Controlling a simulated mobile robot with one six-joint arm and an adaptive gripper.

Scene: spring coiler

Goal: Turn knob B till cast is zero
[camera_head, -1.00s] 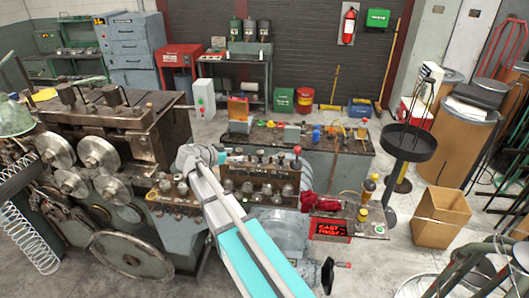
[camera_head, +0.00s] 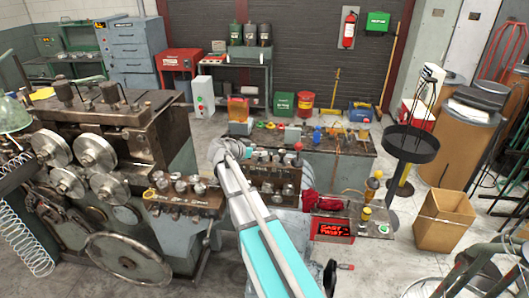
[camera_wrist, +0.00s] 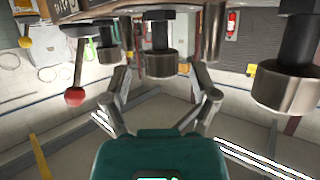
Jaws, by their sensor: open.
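In the wrist view, which looks upside down, the two fingers of my gripper (camera_wrist: 160,84) are spread apart and empty. A metal knob with a black shaft (camera_wrist: 160,64) is in line with the gap between them; I cannot tell whether the fingers reach around it. Another knob (camera_wrist: 108,50) is to its left and a larger-looking one (camera_wrist: 287,85) is close at the right. No letter is readable, so I cannot tell which is knob B. In the head view, my arm hides the gripper. The red display (camera_head: 332,229) shows "CAST" and "TWIST"; its values are too small to read.
A red-ball lever (camera_wrist: 75,96) stands left of the knobs in the wrist view. In the head view, a knob panel (camera_head: 275,180) is right of my arm and a lower row of knobs (camera_head: 180,187) is left of it. A red cloth (camera_head: 309,200) lies beside the display.

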